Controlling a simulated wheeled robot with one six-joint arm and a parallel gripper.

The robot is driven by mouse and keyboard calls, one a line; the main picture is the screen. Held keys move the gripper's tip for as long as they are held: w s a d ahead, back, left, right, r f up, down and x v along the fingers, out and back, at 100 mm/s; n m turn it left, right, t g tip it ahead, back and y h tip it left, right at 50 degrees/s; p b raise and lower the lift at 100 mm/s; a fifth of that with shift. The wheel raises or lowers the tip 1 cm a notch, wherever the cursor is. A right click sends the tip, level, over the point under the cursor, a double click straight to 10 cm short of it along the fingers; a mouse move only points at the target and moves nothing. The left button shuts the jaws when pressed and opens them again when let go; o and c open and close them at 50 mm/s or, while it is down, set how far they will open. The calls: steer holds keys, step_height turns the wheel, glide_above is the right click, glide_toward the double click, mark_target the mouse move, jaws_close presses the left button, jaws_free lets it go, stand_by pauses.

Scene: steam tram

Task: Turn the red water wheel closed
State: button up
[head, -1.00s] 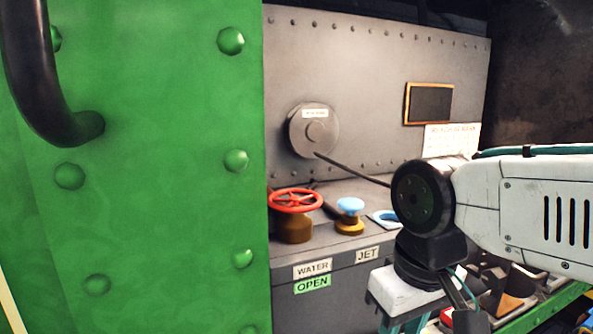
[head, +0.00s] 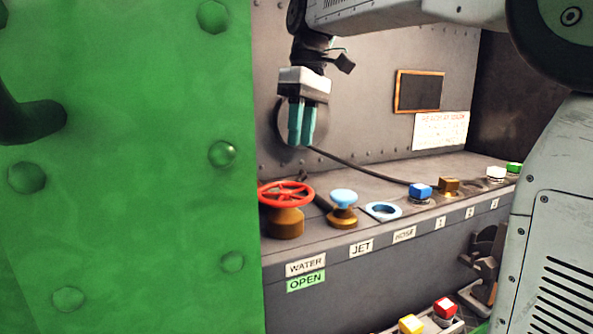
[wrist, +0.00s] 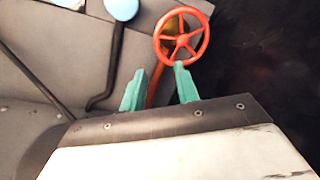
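The red water wheel (head: 287,195) sits on a brass base at the left end of the grey console, beside the green panel. Below it are a WATER label (head: 306,265) and a green OPEN label (head: 307,281). My gripper (head: 301,140) hangs above and behind the wheel, fingers pointing down, touching nothing. In the wrist view the red wheel (wrist: 182,36) lies just beyond the two green fingertips (wrist: 160,72), which stand apart with a gap between them. Nothing is held.
A blue knob (head: 343,197) over JET stands close right of the wheel, then a blue ring (head: 383,211) over HOSE and several coloured buttons. The riveted green panel (head: 130,170) closes the left side.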

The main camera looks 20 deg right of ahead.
mark_target(285, 194)
steer(key=f, duration=0.5)
steer(key=a+f, duration=0.1)
steer(key=f, duration=0.1)
steer(key=shift+s+a+f, duration=0.1)
steer(key=shift+s+f, duration=0.15)
steer(key=shift+s, duration=0.1)
steer(key=shift+c, duration=0.3)
jaws_close()
